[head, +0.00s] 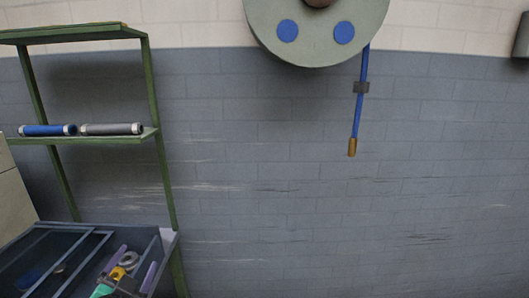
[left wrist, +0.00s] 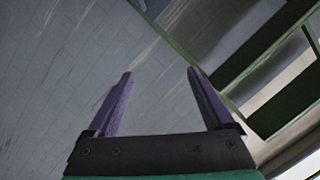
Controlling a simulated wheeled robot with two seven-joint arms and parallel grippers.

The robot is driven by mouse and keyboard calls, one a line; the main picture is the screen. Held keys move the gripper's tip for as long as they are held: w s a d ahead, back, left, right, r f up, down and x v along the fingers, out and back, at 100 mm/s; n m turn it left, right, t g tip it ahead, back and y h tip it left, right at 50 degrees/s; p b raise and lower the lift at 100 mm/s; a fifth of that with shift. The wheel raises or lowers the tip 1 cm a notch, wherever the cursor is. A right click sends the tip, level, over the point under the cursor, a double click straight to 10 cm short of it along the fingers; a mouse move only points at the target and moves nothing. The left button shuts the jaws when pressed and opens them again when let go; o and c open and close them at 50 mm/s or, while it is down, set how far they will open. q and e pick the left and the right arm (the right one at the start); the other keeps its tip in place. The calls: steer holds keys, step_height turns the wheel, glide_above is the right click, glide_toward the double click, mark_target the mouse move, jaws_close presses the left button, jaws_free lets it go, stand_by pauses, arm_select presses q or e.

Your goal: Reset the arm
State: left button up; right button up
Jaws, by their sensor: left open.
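My left gripper (head: 137,257) is at the bottom left of the head view, in front of the dark lower level of the green shelf rack. Its two purple fingers are spread apart. In the left wrist view the gripper (left wrist: 160,74) is open, with nothing between its fingers and the grey wall beyond them. My right gripper is in neither view.
The green shelf rack (head: 149,85) stands at the left. Its middle shelf bears a blue cylinder (head: 47,130) and a grey cylinder (head: 111,129). A round grey-green reel (head: 316,45) with a hanging blue hose (head: 361,100) is at the top.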

arm_select(q)
steer(key=s+d+f+n+g+h, duration=0.25)
steer(key=s+f+g, duration=0.35)
steer(key=s+f, duration=0.45)
steer(key=s+d+f+n+g+h, duration=0.15)
steer(key=s+d+f+g, duration=0.25)
steer(key=s+f+g, duration=0.65)
step_height(320, 180, down, 29)
steer(key=s+t+b, duration=0.2)
steer(key=t+b, duration=0.1)
steer(key=s+a+f+g+y+b, duration=0.1)
steer(key=s+a+f, duration=0.2)
steer(key=s+f, duration=0.9)
steer(key=s, duration=0.2)
steer(key=shift+s+f, duration=0.3)
steer(key=shift+f, duration=0.05)
